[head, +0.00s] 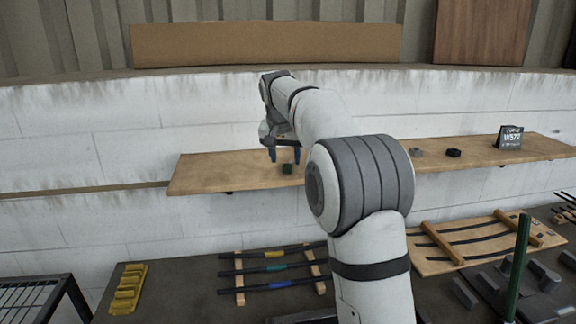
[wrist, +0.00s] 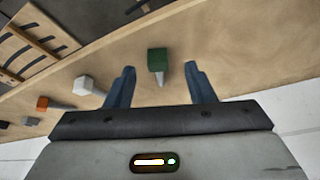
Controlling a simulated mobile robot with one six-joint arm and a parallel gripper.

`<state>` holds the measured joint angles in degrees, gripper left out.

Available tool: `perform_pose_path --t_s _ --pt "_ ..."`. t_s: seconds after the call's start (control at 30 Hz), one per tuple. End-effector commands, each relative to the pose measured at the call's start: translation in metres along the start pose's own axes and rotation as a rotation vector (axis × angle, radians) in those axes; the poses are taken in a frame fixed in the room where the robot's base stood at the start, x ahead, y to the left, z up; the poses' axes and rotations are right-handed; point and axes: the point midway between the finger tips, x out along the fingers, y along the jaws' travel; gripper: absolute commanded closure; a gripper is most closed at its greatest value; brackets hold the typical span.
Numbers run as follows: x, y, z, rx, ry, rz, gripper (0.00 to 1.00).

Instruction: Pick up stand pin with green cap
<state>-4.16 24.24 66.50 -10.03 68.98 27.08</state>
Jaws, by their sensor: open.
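The stand pin with green cap (wrist: 157,60) stands on the wooden shelf (wrist: 220,50), its cap a dark green block with a pale pin below it. In the head view the green cap (head: 287,169) shows near the shelf's front edge. My gripper (wrist: 160,78) is open, with its two blue fingers apart. In the wrist view the green-capped pin appears in the gap between the fingertips, and no contact shows. In the head view my gripper (head: 285,156) is just above and behind the green cap.
In the wrist view, a white-capped pin (wrist: 84,85) and an orange-capped pin (wrist: 43,104) stand left of the green one, with grey pieces beyond. A dark sign (head: 509,138) stands at the shelf's right end. Racks with dark rods (head: 275,269) lie below. The shelf's left part is clear.

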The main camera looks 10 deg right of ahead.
Motion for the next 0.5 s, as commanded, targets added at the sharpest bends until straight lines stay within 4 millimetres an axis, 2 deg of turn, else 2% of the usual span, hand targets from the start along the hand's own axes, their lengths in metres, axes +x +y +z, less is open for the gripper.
perform_pose_path --t_s 0.2,0.5 --pt "0.028 0.003 -0.002 0.0 -0.002 0.001 0.51" --pt "0.032 0.002 -0.001 -0.001 0.0 0.0 0.53"
